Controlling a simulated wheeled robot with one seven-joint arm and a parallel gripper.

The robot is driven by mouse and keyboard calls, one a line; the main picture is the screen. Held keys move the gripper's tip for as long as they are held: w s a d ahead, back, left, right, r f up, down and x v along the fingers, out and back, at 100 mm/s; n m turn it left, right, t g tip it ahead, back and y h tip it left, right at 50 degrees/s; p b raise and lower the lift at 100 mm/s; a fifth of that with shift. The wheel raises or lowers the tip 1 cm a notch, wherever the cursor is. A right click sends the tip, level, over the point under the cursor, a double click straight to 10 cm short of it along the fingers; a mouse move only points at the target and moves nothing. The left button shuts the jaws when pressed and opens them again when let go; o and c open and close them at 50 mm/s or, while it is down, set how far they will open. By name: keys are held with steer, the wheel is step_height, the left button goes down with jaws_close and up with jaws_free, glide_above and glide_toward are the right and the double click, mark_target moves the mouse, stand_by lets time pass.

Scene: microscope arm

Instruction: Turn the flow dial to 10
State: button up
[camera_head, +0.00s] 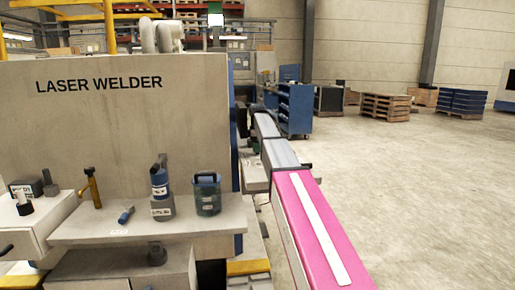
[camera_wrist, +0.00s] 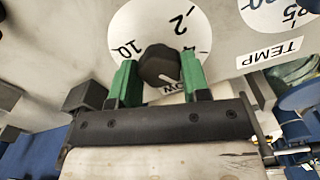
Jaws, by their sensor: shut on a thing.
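The flow dial's black knob (camera_wrist: 158,65) shows in the wrist view on a round white dial face (camera_wrist: 137,27). The numbers 2, 4 and 10 can be read around it, some partly covered. The end of a label, "OW", shows below the knob. A pale pointer mark is on the knob's lower right side; the value it points to is hidden or unclear. My gripper (camera_wrist: 158,80) has its two green fingers on either side of the knob and is shut on it. The dial and gripper cannot be made out in the head view.
A second dial (camera_wrist: 275,12) labelled TEMP (camera_wrist: 270,53) is close on the right. Open floor lies at right.

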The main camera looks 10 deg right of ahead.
steer(key=shift+m, duration=2.2)
steer(key=o, duration=0.9)
steer(key=shift+o, duration=0.2)
step_height(320, 180, up, 11)
steer(key=shift+f, duration=0.1)
